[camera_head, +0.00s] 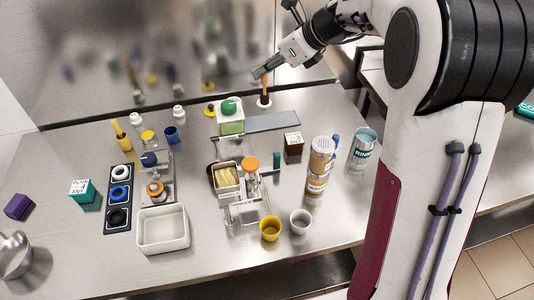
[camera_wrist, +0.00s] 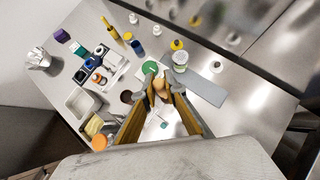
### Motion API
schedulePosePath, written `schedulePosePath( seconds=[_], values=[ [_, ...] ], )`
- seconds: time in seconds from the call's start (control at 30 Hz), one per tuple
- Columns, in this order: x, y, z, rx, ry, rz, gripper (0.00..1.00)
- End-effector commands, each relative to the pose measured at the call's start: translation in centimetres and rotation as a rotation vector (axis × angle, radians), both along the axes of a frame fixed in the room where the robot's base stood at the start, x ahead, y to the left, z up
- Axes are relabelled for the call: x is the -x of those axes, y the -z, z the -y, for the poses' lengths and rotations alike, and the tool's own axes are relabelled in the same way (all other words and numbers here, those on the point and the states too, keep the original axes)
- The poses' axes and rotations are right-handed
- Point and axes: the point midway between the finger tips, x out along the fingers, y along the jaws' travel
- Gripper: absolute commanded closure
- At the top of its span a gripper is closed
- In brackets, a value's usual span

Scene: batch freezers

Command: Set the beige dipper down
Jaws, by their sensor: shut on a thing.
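My gripper (camera_head: 259,74) is at the back of the steel counter, shut on the beige dipper (camera_head: 265,87). The dipper is a thin, tan-brown stick that hangs nearly upright below the fingers. The rest of the dipper is hidden there.
A green-topped container (camera_head: 230,122) and a grey plate (camera_head: 272,122) are close in front of the holder. A brown box (camera_head: 293,143), stacked tins (camera_head: 320,165) and a blue-labelled can (camera_head: 363,143) stand to the right. The back wall is close behind.

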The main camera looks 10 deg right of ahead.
Motion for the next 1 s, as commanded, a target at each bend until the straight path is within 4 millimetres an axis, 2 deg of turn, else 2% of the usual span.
schedulePosePath(
  seconds=[0.07, 0.4, 0.6, 0.73, 1.0],
  values=[
    [0.1, 0.1, 1.0, -0.003, 0.004, 0.002, 1.0],
    [0.1, 6.9, 0.6, -0.003, 0.001, -0.003, 1.0],
    [0.1, 9.9, 0.6, -0.003, 0.001, -0.001, 1.0],
    [0.1, 10.8, 0.6, -0.001, 0.001, 0.001, 1.0],
    [0.0, 11.0, 0.6, -0.001, 0.001, 0.002, 1.0]
  ],
)
